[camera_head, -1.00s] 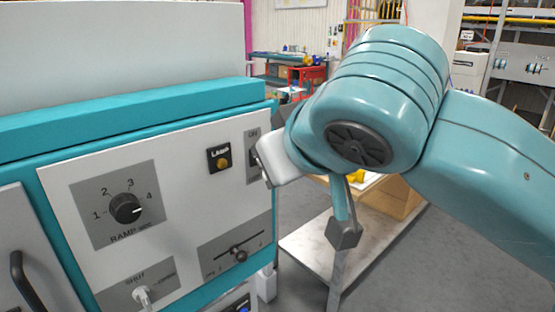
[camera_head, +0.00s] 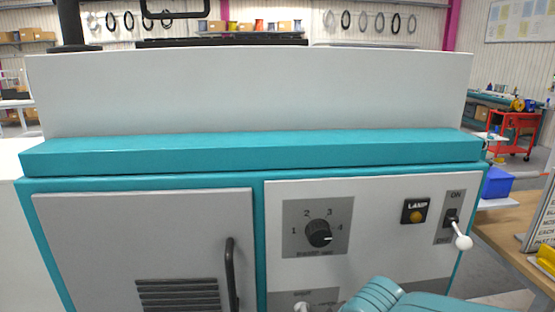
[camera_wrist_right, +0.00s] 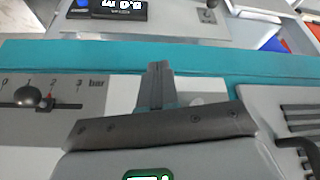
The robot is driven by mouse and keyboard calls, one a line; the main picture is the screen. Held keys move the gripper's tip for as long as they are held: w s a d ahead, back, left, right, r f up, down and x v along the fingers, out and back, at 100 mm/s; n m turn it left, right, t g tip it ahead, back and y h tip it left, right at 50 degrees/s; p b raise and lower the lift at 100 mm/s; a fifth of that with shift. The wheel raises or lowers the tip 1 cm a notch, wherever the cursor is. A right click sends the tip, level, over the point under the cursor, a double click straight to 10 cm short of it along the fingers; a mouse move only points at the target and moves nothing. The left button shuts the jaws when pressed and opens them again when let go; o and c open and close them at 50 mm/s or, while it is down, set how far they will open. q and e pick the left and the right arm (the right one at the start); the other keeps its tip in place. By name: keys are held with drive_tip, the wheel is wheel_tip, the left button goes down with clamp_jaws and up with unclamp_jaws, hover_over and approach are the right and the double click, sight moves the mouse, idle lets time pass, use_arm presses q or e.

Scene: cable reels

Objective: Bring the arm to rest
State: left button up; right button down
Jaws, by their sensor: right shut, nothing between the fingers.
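My right arm (camera_head: 405,300) shows as teal links at the bottom edge of the head view, in front of the machine's lower panel. Its gripper lies outside that view. In the right wrist view my right gripper (camera_wrist_right: 157,72) has its two grey fingers together, with nothing between them. The fingers point over the machine's front, and I see no clear contact with it. My left gripper is in neither view.
The teal and white machine (camera_head: 250,152) fills the front. Its panel carries a ramp knob (camera_head: 318,233), a lamp button (camera_head: 416,212) and a white-tipped lever (camera_head: 462,241). A door handle (camera_head: 231,275) sticks out. A wooden bench (camera_head: 510,225) stands at right.

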drive_tip(key=s+f+m+g+y+p, duration=0.1)
drive_tip(key=s+f, duration=0.2)
drive_tip(key=f, duration=0.4)
drive_tip(key=s+a+f+m+g+y, duration=0.1)
drive_tip(key=s+f, duration=0.2)
drive_tip(key=f, duration=0.4)
drive_tip(key=s+f+m+g+y+p, duration=0.1)
drive_tip(key=s+f+g, duration=0.15)
drive_tip(key=f, duration=0.35)
drive_tip(key=s+d+f+m+p, duration=0.1)
drive_tip(key=s+f+m, duration=0.2)
drive_tip(key=s+f, duration=0.5)
drive_tip(key=s, duration=0.3)
drive_tip(key=shift+d+f, duration=0.2)
drive_tip(key=shift+d, duration=0.15)
